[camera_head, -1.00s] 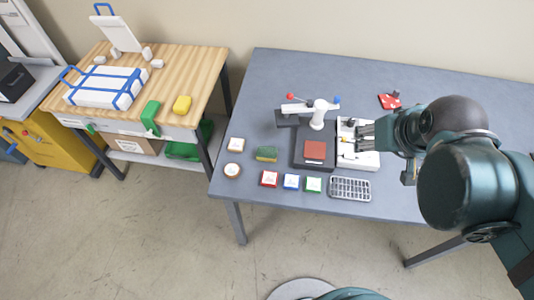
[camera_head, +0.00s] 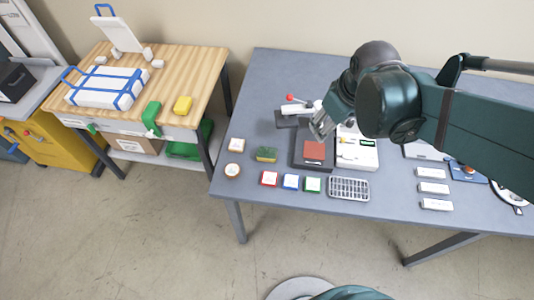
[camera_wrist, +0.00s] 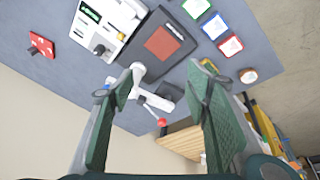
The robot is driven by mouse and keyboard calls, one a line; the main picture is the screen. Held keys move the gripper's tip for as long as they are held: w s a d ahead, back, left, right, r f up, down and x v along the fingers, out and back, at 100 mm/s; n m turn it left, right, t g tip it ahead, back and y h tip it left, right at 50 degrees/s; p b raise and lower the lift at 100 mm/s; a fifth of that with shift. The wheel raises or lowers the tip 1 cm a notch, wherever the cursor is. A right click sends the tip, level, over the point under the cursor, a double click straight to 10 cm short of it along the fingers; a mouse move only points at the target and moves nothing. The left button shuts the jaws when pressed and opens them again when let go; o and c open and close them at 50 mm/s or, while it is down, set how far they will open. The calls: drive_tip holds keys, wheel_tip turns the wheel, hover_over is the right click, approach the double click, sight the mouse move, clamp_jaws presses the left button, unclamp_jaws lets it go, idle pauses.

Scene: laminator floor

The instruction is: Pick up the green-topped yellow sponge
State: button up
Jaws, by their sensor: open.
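The green-topped yellow sponge (camera_head: 265,154) lies on the grey table, left of the dark press with the red pad. In the wrist view a small green and yellow part of the sponge (camera_wrist: 208,64) shows beside the tip of the right finger, which hides the rest. My gripper (camera_head: 321,124) is open and empty, above the back of the press. It is to the right of the sponge and apart from it. In the wrist view the two green fingers of my gripper (camera_wrist: 163,78) are spread wide.
The dark press (camera_head: 312,165) with a white lever arm (camera_head: 295,109) stands between my gripper and the table's front. Red (camera_head: 269,179), blue (camera_head: 291,182) and green (camera_head: 312,185) blocks and a grey grid tray (camera_head: 349,188) line the front. A wooden bench (camera_head: 190,65) stands left.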

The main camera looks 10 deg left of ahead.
drive_tip(key=w+a+f+n+g+p, duration=0.1)
drive_tip(key=w+a+f+n, duration=0.15)
drive_tip(key=a, duration=0.25)
drive_tip(key=w+a+f+n+g, duration=0.1)
drive_tip(key=a+f+n, duration=0.2)
drive_tip(key=a+f, duration=0.15)
drive_tip(key=n+g+h+p, duration=0.1)
drive_tip(key=n+g, duration=0.1)
drive_tip(key=n, duration=0.2)
hover_over(267, 152)
wheel_tip(267, 152, down, 9)
drive_tip(key=shift+r, duration=0.1)
drive_tip(key=shift+a, duration=0.15)
drive_tip(key=shift+f, duration=0.2)
drive_tip(key=shift+f, duration=1.2)
drive_tip(key=shift+f+b, duration=0.35)
drive_tip(key=shift+f, duration=2.25)
drive_tip(key=shift+c, duration=0.5)
drive_tip(key=c, duration=0.6)
